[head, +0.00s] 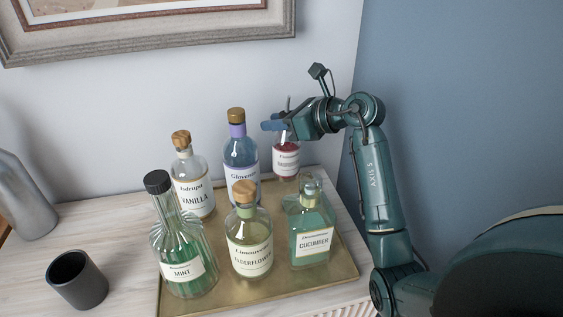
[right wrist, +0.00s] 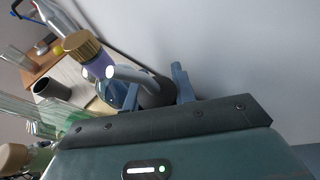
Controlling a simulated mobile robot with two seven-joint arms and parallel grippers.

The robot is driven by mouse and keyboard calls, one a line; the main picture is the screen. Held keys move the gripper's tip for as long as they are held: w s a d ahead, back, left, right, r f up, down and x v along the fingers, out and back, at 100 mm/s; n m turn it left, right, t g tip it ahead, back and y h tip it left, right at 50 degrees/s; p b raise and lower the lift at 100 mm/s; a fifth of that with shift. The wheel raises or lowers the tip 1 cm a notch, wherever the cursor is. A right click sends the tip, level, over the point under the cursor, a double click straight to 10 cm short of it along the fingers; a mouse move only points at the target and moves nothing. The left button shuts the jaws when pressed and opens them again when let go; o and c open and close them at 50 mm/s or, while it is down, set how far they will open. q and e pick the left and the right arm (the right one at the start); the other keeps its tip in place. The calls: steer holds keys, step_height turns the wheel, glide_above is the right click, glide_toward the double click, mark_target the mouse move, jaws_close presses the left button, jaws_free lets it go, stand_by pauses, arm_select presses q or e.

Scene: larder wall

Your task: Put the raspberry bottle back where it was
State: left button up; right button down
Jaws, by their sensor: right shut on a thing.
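The raspberry bottle (head: 286,162), clear with dark pink-red contents and a white label too small to read, is upright at the back right of the brass tray (head: 345,262). My right gripper (head: 282,125) is shut on its top; the fingers hide part of the neck. A thin spout sticks up above the fingers. In the right wrist view a dark stopper (right wrist: 156,92) with a pale metal spout shows between the fingers. I cannot tell whether the bottle's base touches the tray. My left gripper is not in view.
Close left of it stands the blue bottle (head: 240,155); the cucumber bottle (head: 309,228) is in front. Vanilla (head: 193,187), elderflower (head: 249,247) and mint (head: 183,262) bottles fill the tray's left and front. A dark cup (head: 77,281) stands left. Walls are close behind and right.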

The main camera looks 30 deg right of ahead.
mark_target(278, 147)
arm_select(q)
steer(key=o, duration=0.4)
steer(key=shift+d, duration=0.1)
arm_select(e)
step_height(278, 147, down, 3)
steer(key=shift+w, duration=0.1)
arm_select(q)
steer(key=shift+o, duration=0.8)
arm_select(e)
step_height(278, 147, down, 3)
steer(key=shift+f, duration=0.3)
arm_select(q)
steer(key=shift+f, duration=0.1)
arm_select(e)
steer(key=shift+f, duration=0.1)
steer(key=c, duration=1.6)
jaws_free()
steer(key=shift+f, duration=0.2)
steer(key=o, duration=0.5)
steer(key=shift+r, duration=0.1)
steer(key=shift+c, duration=0.2)
